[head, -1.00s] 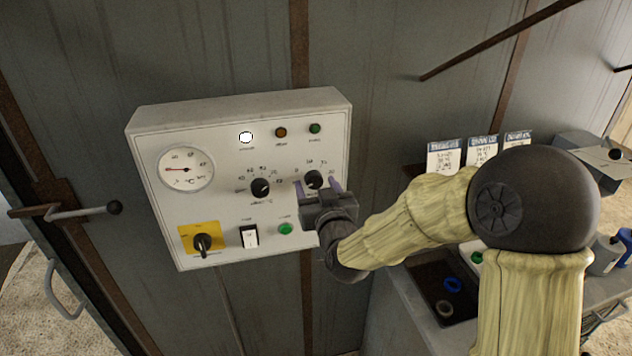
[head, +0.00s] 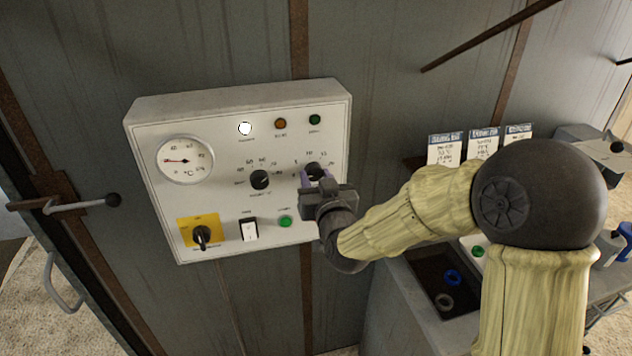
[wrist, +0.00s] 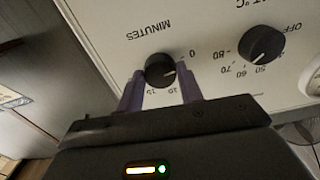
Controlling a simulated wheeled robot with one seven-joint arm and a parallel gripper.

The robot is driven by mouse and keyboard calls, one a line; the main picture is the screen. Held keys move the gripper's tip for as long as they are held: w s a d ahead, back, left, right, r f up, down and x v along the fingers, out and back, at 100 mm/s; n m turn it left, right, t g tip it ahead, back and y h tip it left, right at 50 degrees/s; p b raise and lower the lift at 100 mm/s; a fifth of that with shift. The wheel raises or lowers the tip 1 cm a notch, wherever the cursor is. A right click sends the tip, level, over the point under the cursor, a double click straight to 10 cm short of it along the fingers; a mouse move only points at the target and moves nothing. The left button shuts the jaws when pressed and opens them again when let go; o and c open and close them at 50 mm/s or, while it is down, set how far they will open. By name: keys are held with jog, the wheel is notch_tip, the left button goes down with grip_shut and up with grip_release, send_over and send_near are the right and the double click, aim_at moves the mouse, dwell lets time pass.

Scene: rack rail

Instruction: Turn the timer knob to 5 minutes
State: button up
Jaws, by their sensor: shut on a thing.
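The timer knob (head: 313,170) is a round black dial at the right of the white control panel (head: 230,110). In the wrist view the timer knob (wrist: 160,70) appears upside down, with "MINUTES" printed beside it. Its white pointer mark faces the lower right there, between the 0 and the 10. The 5 mark is hidden behind a finger in that view. My gripper (head: 315,180) has its purple fingers on either side of the knob and is shut on it. The gripper body covers the panel just below the knob.
A second black knob (head: 260,180), for temperature, sits to the left of the timer knob. A green button (head: 285,221), a white rocker switch (head: 249,229) and a yellow-backed rotary switch (head: 202,237) lie below. A gauge (head: 185,159) is at upper left.

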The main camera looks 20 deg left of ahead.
jog(key=m+b, duration=0.1)
jog(key=b, duration=0.1)
jog(key=m+b, duration=0.3)
jog(key=shift+f+b, duration=0.25)
jog(key=shift+b, duration=0.1)
jog(key=m+b, duration=0.3)
jog(key=shift+r, duration=0.1)
jog(key=shift+r+m+b, duration=0.1)
jog(key=shift+m+b, duration=0.4)
jog(key=shift+m, duration=0.1)
jog(key=o, duration=1)
jog(key=shift+s, duration=0.15)
